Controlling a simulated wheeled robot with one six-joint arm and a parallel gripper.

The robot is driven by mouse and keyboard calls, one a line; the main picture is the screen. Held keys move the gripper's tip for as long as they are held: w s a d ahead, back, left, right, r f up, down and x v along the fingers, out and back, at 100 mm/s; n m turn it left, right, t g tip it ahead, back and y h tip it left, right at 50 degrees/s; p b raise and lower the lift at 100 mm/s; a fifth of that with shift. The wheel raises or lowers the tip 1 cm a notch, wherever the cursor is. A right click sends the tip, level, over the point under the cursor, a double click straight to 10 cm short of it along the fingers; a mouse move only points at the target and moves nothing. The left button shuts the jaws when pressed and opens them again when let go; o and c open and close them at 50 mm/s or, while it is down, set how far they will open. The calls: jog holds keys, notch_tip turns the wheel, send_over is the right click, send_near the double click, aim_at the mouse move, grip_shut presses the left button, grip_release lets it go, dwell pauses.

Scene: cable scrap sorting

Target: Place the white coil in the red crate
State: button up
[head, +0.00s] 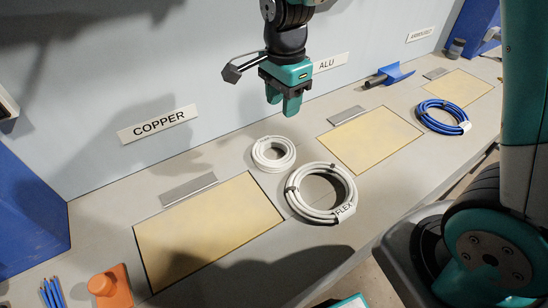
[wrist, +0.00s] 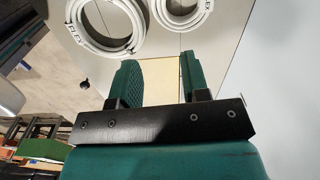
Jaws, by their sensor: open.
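Two white coils lie on the bench in the head view. The larger white coil (head: 295,200) has a FLEX tag and dark ties; the smaller white coil (head: 259,160) lies behind it to the left. In the wrist view the larger coil (wrist: 77,38) is at the top left and the smaller coil (wrist: 161,15) is to its right, also tagged. My gripper (head: 283,108) is open and empty, above the bench and behind the coils in the head view. Its two fingers (wrist: 160,66) also show apart in the wrist view. I see no red crate in either view.
A left yellow panel (head: 205,225) and a right yellow panel (head: 375,138) are bare. An orange object (head: 112,290) and blue pencils (head: 52,293) are at the front left. A wall runs behind.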

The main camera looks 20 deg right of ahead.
send_over(284, 160)
jog(key=shift+m, duration=0.3)
jog(key=f, duration=1.2)
jog(key=shift+w+a+p, duration=0.1)
jog(key=shift+a+p, duration=0.2)
jog(key=f, duration=0.5)
jog(key=shift+d+f+p, duration=0.25)
jog(key=shift+f+p, duration=0.1)
jog(key=shift+p, duration=0.05)
jog(key=c, duration=0.7)
grip_shut()
jog(key=shift+r, duration=0.15)
